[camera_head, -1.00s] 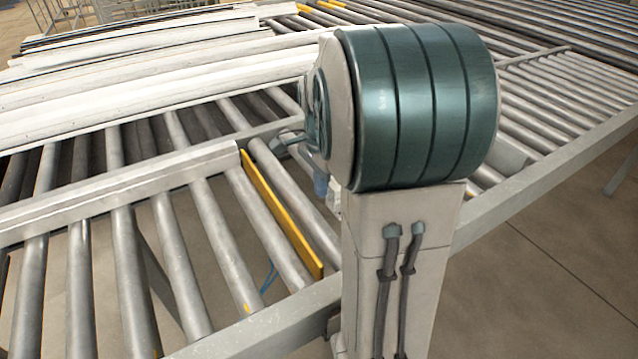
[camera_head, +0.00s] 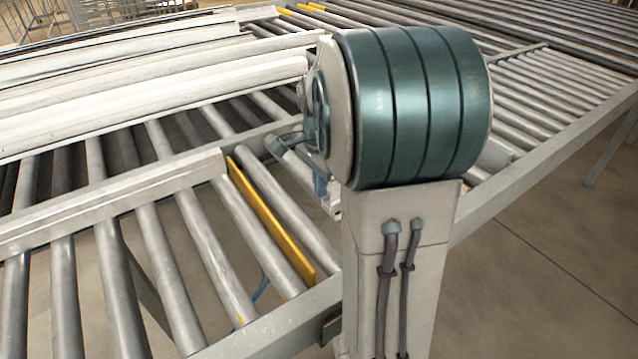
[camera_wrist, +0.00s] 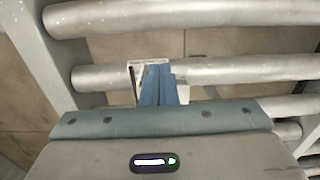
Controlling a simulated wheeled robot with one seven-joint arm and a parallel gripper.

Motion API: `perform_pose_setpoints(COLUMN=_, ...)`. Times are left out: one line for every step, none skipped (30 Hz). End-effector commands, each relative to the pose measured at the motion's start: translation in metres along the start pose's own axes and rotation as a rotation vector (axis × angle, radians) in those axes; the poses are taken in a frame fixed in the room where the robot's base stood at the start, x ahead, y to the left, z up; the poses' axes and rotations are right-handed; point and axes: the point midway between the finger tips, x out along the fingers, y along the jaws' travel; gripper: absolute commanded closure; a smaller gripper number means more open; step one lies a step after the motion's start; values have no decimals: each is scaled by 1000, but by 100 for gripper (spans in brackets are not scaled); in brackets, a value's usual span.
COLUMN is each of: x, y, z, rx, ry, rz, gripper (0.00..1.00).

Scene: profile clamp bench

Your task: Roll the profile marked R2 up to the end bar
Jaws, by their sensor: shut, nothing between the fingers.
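No R2 mark is readable, so I cannot tell which profile is R2. My gripper (camera_wrist: 158,85) is shut and empty, its blue fingers over the rollers. A small pale square-edged piece shows beside the fingertips in the wrist view. In the head view my arm hides most of the gripper.
The rollers (camera_head: 205,245) have open gaps with floor below. A grey side rail (camera_head: 270,325) runs along the near edge. Another roller section (camera_head: 570,85) extends at the right. Several profiles are stacked at the back left. Bare floor shows at the lower right.

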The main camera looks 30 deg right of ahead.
Motion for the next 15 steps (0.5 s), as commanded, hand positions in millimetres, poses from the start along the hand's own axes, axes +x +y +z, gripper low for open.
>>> perform_pose_setpoints(x=-1, y=-1, z=13, rx=-7, ry=-1, rz=0, gripper=100)
perform_pose_setpoints(x=-1, y=-1, z=21, rx=-9, ry=-2, rz=1, gripper=100)
perform_pose_setpoints(x=-1, y=-2, z=31, rx=-11, ry=-2, rz=2, gripper=100)
perform_pose_setpoints(x=-2, y=-2, z=40, rx=-13, ry=-3, rz=2, gripper=100)
perform_pose_setpoints(x=-12, y=-3, z=36, rx=-8, ry=-1, rz=-4, gripper=100)
perform_pose_setpoints(x=-22, y=-3, z=36, rx=-8, ry=-1, rz=-4, gripper=100)
perform_pose_setpoints(x=-30, y=-3, z=36, rx=-8, ry=-1, rz=-3, gripper=100)
perform_pose_setpoints(x=-37, y=-3, z=35, rx=-8, ry=-1, rz=-3, gripper=100)
perform_pose_setpoints(x=-46, y=-3, z=35, rx=-8, ry=-2, rz=-2, gripper=100)
perform_pose_setpoints(x=-53, y=-3, z=35, rx=-8, ry=-2, rz=-2, gripper=100)
perform_pose_setpoints(x=-58, y=-3, z=36, rx=-8, ry=-3, rz=1, gripper=100)
perform_pose_setpoints(x=-66, y=-3, z=36, rx=-9, ry=-3, rz=0, gripper=100)
perform_pose_setpoints(x=-72, y=-3, z=36, rx=-9, ry=-3, rz=1, gripper=100)
perform_pose_setpoints(x=-77, y=-3, z=36, rx=-9, ry=-3, rz=1, gripper=100)
perform_pose_setpoints(x=-82, y=-3, z=36, rx=-9, ry=-4, rz=2, gripper=100)
